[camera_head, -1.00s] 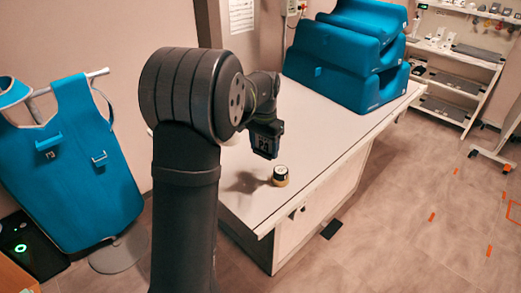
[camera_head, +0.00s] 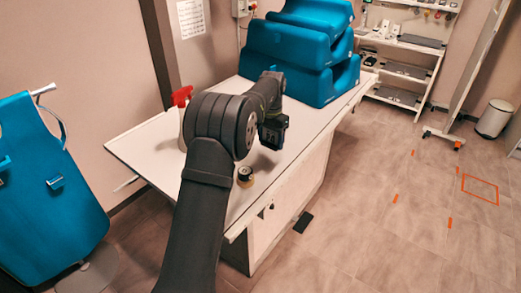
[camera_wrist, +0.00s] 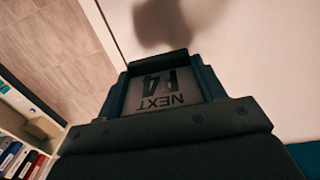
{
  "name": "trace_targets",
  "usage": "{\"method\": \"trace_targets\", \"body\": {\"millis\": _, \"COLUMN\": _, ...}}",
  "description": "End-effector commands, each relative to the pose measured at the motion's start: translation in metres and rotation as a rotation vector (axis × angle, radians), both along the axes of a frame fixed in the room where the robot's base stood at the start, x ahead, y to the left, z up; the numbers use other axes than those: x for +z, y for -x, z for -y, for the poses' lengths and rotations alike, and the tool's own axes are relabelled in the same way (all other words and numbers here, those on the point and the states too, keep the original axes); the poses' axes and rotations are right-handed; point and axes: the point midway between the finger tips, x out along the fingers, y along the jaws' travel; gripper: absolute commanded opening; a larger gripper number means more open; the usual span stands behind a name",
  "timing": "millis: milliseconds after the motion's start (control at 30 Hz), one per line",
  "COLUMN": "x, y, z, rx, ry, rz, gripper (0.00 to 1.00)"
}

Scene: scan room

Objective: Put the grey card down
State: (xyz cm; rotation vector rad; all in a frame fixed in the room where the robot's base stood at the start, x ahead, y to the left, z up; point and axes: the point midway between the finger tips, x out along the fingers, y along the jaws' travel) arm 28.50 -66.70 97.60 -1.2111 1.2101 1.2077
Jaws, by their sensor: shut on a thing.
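My gripper (camera_head: 272,131) is shut on the grey card and holds it above the white counter (camera_head: 145,150). In the wrist view the grey card (camera_wrist: 165,90) sits between the dark fingers, with "NEXT P4" printed on it upside down. A dark shadow falls on the pale counter top beyond the card, and the card looks clear of the surface. In the head view the card is small and mostly hidden by the gripper.
A tape-like roll (camera_head: 245,175) sits near the counter's front edge. A red-topped spray bottle (camera_head: 182,97) stands behind my arm, partly hidden. Blue foam blocks (camera_head: 290,45) are stacked at the far end. Bare counter lies between the gripper and blocks.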

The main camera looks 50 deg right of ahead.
Motion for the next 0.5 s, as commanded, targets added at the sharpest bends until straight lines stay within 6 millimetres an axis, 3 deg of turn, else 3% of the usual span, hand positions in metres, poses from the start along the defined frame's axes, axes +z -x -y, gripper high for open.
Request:
{"method": "trace_targets", "body": {"millis": 33, "x": -0.008, "y": -0.013, "z": 0.001, "rx": 0.003, "ry": -0.001, "rz": -0.001, "gripper": 0.41}}
{"method": "trace_targets", "body": {"millis": 200, "x": -0.024, "y": -0.039, "z": 0.003, "rx": 0.002, "ry": 0.0, "rz": 0.0, "gripper": 0.41}}
{"method": "trace_targets", "body": {"millis": 367, "x": -0.029, "y": -0.047, "z": 0.004, "rx": 0.0, "ry": 0.001, "rz": 0.0, "gripper": 0.41}}
{"method": "trace_targets", "body": {"millis": 500, "x": -0.045, "y": -0.047, "z": 0.003, "rx": -0.001, "ry": -0.002, "rz": -0.001, "gripper": 0.41}}
